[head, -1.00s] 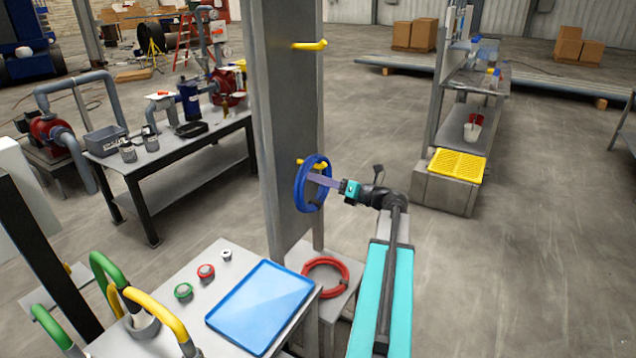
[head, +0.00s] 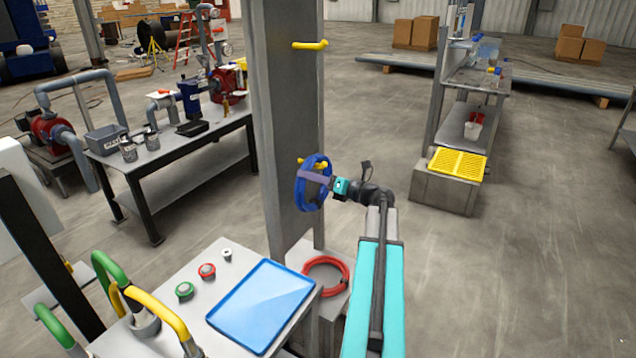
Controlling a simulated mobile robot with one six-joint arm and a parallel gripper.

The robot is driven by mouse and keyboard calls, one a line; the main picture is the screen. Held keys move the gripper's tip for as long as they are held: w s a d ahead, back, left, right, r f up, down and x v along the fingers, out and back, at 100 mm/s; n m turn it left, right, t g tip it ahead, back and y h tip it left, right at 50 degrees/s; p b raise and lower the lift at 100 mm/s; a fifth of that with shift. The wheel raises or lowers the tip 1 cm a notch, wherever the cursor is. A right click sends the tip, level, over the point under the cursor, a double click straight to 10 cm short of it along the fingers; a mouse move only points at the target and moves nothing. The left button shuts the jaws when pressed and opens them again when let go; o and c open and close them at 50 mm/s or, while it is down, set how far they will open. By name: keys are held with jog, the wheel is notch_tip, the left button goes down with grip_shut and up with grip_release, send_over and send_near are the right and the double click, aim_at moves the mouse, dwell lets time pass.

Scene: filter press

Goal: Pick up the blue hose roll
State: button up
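The blue hose roll (head: 299,189) hangs on the lower yellow hook (head: 322,164) on the face of a grey column. My gripper (head: 314,178) reaches in from the right at the height of the roll's upper half. Its purple-grey fingers overlap the roll in the head view. I cannot tell whether they are around the hose, inside the ring or only in front of it, nor whether they are open or shut.
The grey column (head: 283,120) carries an empty upper yellow hook (head: 310,45). A red hose roll (head: 345,270) lies on a low grey stand below. A blue tray (head: 262,305) sits on the near table, left of my arm. Open floor lies to the right.

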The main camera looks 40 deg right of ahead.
grip_shut()
jog(key=shift+r, duration=0.15)
dwell(1.0)
